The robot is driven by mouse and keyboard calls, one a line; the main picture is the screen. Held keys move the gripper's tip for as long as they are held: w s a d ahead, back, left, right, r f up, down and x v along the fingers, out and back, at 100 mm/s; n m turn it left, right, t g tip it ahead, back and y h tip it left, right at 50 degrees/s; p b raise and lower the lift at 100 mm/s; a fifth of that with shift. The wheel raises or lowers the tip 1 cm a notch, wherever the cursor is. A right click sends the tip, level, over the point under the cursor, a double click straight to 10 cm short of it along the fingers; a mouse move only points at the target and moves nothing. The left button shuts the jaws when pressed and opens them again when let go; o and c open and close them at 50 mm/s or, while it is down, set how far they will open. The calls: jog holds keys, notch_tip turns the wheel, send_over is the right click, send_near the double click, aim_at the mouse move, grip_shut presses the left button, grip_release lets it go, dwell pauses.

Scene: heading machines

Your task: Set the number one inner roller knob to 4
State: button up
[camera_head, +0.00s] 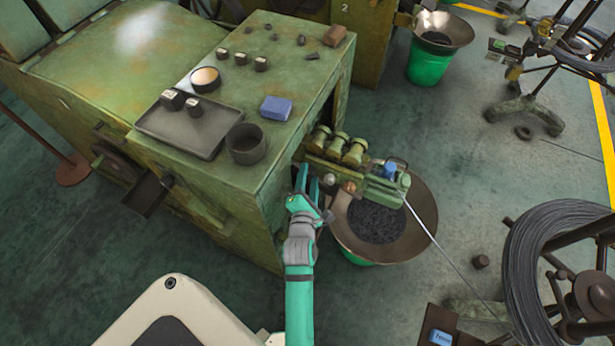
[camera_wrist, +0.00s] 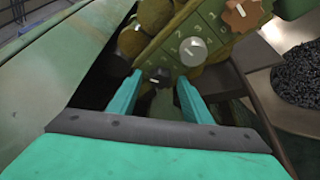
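In the wrist view, my gripper (camera_wrist: 158,82) has its two teal fingers apart, with nothing held. The pointer settings are too small to read surely, and I cannot tell which knob is the number one inner. In the head view, my gripper (camera_head: 308,183) is at the left end of the roller unit (camera_head: 345,160).
An orange-brown star-shaped knob (camera_wrist: 243,14) is further right on the panel. A wide bowl (camera_head: 425,205) of dark pieces stands under the roller unit. The green machine cabinet (camera_head: 225,185) is close on the left. A wire (camera_head: 440,245) runs from the unit to a coil (camera_head: 540,260).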

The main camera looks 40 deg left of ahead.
jog(key=c, duration=0.9)
jog(key=shift+w, duration=0.15)
jog(key=shift+m, duration=0.3)
jog(key=shift+d+f+m+t+y, duration=0.1)
jog(key=shift+d+m+t+y, duration=0.15)
jog(key=shift+m, duration=0.35)
jog(key=shift+d+f+m+t+y, duration=0.15)
jog(key=shift+m+y, duration=0.2)
jog(key=shift+m, duration=0.25)
jog(key=shift+a+m+t+y, duration=0.15)
jog(key=shift+m+t+y, duration=0.4)
jog(key=shift+m, duration=1.15)
jog(key=shift+a, duration=0.1)
